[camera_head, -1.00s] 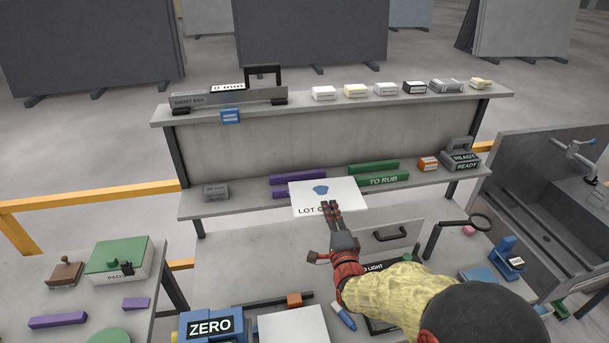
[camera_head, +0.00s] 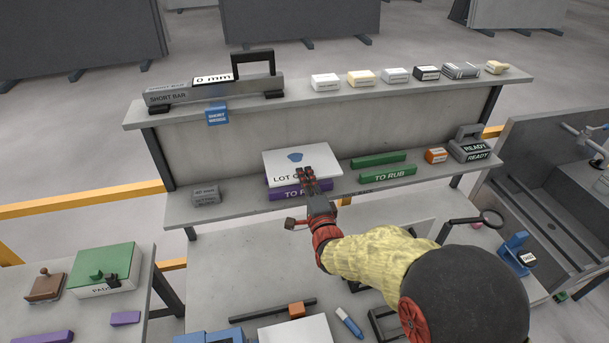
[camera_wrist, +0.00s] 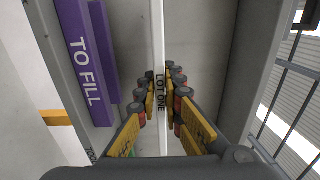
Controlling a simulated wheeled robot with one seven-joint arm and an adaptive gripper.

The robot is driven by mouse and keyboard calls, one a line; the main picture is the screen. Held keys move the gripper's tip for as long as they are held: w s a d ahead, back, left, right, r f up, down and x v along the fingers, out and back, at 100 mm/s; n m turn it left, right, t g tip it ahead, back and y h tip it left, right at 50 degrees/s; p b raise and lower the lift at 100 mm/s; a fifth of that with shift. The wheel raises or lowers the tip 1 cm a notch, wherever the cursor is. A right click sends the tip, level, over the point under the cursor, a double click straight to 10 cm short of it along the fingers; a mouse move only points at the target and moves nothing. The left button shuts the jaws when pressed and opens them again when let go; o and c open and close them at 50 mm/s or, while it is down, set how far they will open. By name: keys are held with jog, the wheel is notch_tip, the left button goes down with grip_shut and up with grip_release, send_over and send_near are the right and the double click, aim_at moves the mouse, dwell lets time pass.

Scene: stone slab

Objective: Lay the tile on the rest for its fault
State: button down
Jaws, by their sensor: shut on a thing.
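A white tile (camera_head: 318,157) marked "LOT ONE" has a blue patch on its face. My gripper (camera_head: 308,174) is shut on its near edge. In the wrist view the tile (camera_wrist: 159,40) is a thin edge between the fingers (camera_wrist: 160,100). In the head view the tile overlaps the purple rest (camera_head: 288,194); I cannot tell if they touch. In the wrist view the purple rest (camera_wrist: 82,60), reading "TO FILL", lies left of the tile, with a second purple bar beside it. Green "TO RUB" rest (camera_head: 388,175) stands right of the tile, with another green bar (camera_head: 378,159) behind.
An upper shelf (camera_head: 300,92) above carries a short bar (camera_head: 205,93) and several small blocks. A grey block (camera_head: 206,194) sits left on the lower shelf; an orange block (camera_head: 436,156) and a "READY" weight (camera_head: 470,150) stand right. A magnifier (camera_head: 491,218) stands on the bench.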

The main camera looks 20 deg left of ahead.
jog(key=shift+w+a, duration=0.1)
jog(key=shift+b, duration=0.5)
jog(key=shift+f+b, duration=0.2)
jog(key=shift+b, duration=0.1)
notch_tip(320, 180, down, 8)
jog(key=b, duration=0.9)
jog(key=c, duration=1.9)
grip_release()
jog(key=shift+o, duration=0.3)
jog(key=shift+f, duration=0.1)
